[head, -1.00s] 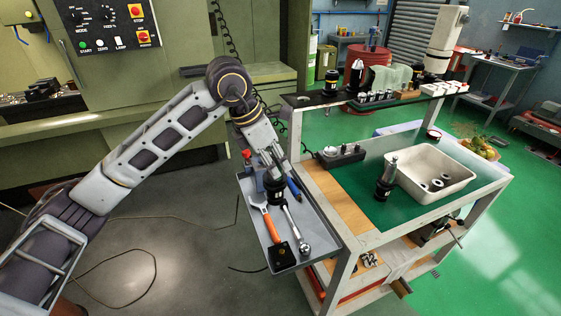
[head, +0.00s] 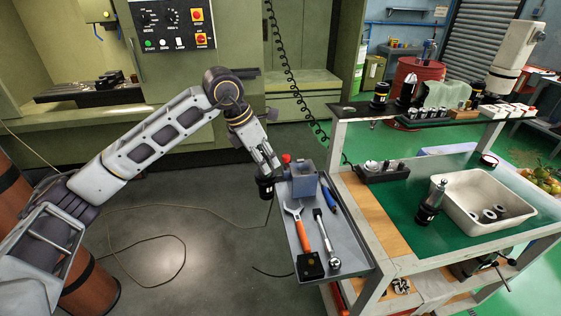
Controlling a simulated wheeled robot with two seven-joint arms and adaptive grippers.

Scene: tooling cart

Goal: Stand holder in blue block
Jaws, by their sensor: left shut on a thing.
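My left gripper (head: 265,166) is shut on a black tool holder (head: 266,189). The holder hangs roughly upright below the fingers, just outside the left edge of the grey side tray. The blue block (head: 304,184) stands at the far end of that tray, to the right of the held holder and apart from it in the picture. The block's top opening is too small to make out clearly. My right gripper is not in view.
The side tray (head: 345,262) also holds an orange-handled wrench (head: 299,226), a ratchet (head: 326,240), a blue-handled tool (head: 328,196) and a black square piece (head: 309,265). Another holder (head: 428,211) stands on the cart's green mat beside a white bin (head: 458,213).

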